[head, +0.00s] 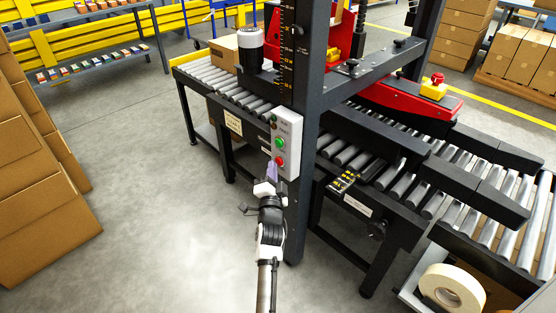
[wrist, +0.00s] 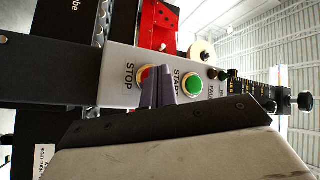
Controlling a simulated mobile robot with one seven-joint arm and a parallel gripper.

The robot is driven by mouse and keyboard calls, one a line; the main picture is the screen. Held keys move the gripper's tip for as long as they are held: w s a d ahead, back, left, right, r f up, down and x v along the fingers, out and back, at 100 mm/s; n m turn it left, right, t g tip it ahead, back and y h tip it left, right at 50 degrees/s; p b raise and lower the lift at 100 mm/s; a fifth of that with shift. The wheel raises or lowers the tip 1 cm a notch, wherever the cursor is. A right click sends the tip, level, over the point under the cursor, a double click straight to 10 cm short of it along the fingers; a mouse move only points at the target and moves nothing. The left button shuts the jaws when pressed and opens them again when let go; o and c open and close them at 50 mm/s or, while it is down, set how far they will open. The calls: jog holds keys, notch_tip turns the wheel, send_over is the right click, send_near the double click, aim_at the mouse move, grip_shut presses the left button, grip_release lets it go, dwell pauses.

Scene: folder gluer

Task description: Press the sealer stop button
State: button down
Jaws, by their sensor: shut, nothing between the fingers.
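The sealer's grey control box (head: 289,140) is on the dark post. Its red stop button (head: 280,161) is the lowest, below the green start button (head: 279,143). In the wrist view the stop button (wrist: 145,76) is beside the word STOP, its right part hidden behind my fingers. The green start button (wrist: 194,84) is just right of the fingers. My gripper (head: 272,167) is shut and empty, its purple fingertips just in front of the stop button. The fingertips also show in the wrist view (wrist: 159,78). I cannot tell whether they touch the button.
A red mushroom button on a yellow box (head: 434,88) stands on the red machine part at right. Roller conveyors (head: 215,82) run behind the post. Stacked cartons (head: 40,180) stand at left. A tape roll (head: 452,288) is at front right. The floor at left is clear.

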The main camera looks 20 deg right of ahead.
jog(key=shift+s+a+p, duration=0.15)
jog(key=shift+a+p, duration=0.2)
jog(key=shift+p, duration=0.1)
jog(key=s+a+p, duration=0.2)
jog(key=a+p, duration=0.3)
jog(key=p, duration=0.5)
jog(key=shift+a, duration=0.35)
dwell(0.7)
